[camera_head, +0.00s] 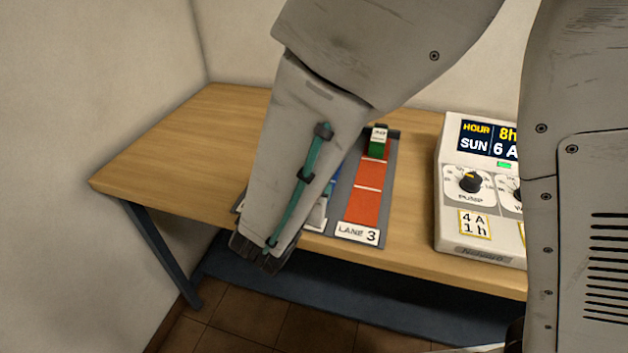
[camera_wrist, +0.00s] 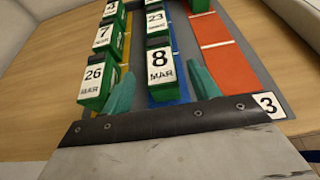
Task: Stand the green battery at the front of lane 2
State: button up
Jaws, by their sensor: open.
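Several green batteries with white date labels stand in lanes in the wrist view. One marked 8 MAR (camera_wrist: 161,68) stands in the blue middle lane (camera_wrist: 168,95), with one marked 23 (camera_wrist: 155,20) behind it. My gripper (camera_wrist: 161,88) is open, its teal fingers left and right of the 8 MAR battery's front; I cannot tell if they touch it. The left yellow lane holds batteries marked 26 MAR (camera_wrist: 97,80) and 7 (camera_wrist: 105,37), and another behind. The red lane 3 (camera_head: 362,206) has one green battery (camera_head: 377,142) at its back. My arm hides most of the other lanes in the head view.
A charger box (camera_head: 480,190) with dials and a display stands to the right on the wooden table (camera_head: 180,150). The table's left part is clear. Walls stand behind and to the left. Lane 3's front is empty, with its number plate (camera_wrist: 268,104) at the near end.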

jog(key=v, duration=0.5)
jog(key=s+d+r+m+g+h, duration=0.15)
jog(key=d+r+m+g, duration=0.25)
jog(key=d+m, duration=0.45)
jog(key=s+d+r+m+g+h, duration=0.1)
jog(key=d+r+m+g+h, duration=0.4)
jog(key=d, duration=0.7)
jog(key=s+d+r+m+g+y, duration=0.1)
jog(key=s+d+r+m+y, duration=0.1)
jog(key=s+m+y, duration=0.3)
jog(key=s+d+r+m+g+y, duration=0.1)
jog(key=s+d+m+y, duration=0.3)
jog(key=s+m, duration=0.5)
jog(key=r+m+y, duration=0.1)
jog(key=m+y, duration=0.1)
jog(key=m, duration=0.2)
jog(key=shift+s+r, duration=0.3)
jog(key=shift+s, duration=0.05)
